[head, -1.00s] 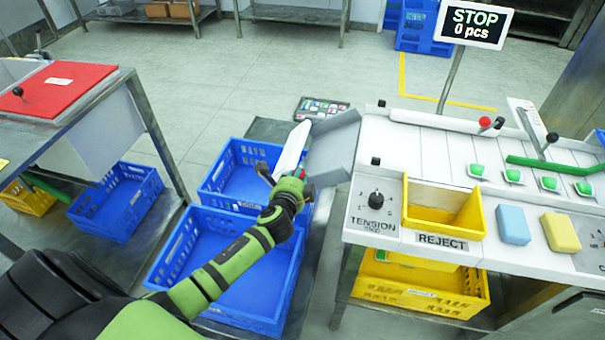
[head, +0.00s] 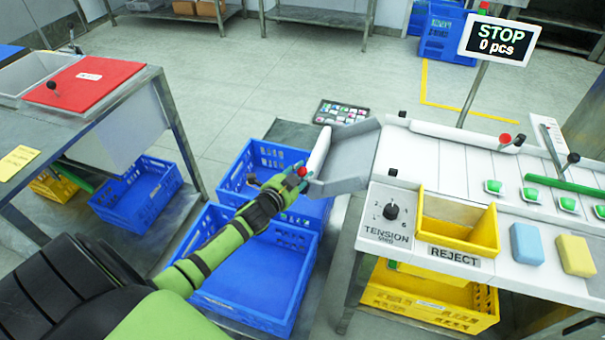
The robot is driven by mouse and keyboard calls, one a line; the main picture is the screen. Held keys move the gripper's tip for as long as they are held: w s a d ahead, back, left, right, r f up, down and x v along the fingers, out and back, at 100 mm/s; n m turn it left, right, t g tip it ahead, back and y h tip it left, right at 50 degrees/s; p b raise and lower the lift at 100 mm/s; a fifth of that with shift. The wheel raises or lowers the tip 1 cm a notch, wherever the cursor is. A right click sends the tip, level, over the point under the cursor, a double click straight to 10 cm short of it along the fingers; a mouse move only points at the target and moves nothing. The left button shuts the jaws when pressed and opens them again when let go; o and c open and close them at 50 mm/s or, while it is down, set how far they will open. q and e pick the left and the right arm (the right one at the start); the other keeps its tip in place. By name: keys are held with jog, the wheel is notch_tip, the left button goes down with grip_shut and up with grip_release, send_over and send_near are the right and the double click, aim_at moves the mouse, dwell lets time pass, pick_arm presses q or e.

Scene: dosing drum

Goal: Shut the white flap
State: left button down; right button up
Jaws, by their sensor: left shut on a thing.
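The white flap (head: 318,152) stands steeply at the left end of the grey chute (head: 348,165). It shows as a narrow white panel along the chute's open end; whether it touches the chute all along its edge I cannot tell. A red knob (head: 302,171) shows at the flap's lower near end. My left gripper (head: 292,181) is at this knob, shut on the flap's knob, over the blue crates. The fingertips are partly hidden by the gripper and too small to see clearly. My right gripper is not in view.
Blue crates (head: 212,305) stand below the chute end. The conveyor table at right carries a TENSION dial (head: 391,212), a yellow REJECT bin (head: 432,228) and a STOP sign (head: 497,41). A steel table with a red board (head: 82,86) stands at left.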

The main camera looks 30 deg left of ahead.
pick_arm(q)
jog(key=shift+d+f, duration=0.1)
jog(key=shift+f, duration=0.1)
dwell(0.3)
jog(key=c, duration=0.9)
grip_release()
jog(key=shift+c, duration=0.2)
jog(key=shift+r, duration=0.1)
jog(key=shift+s, duration=0.15)
jog(key=v, duration=1.2)
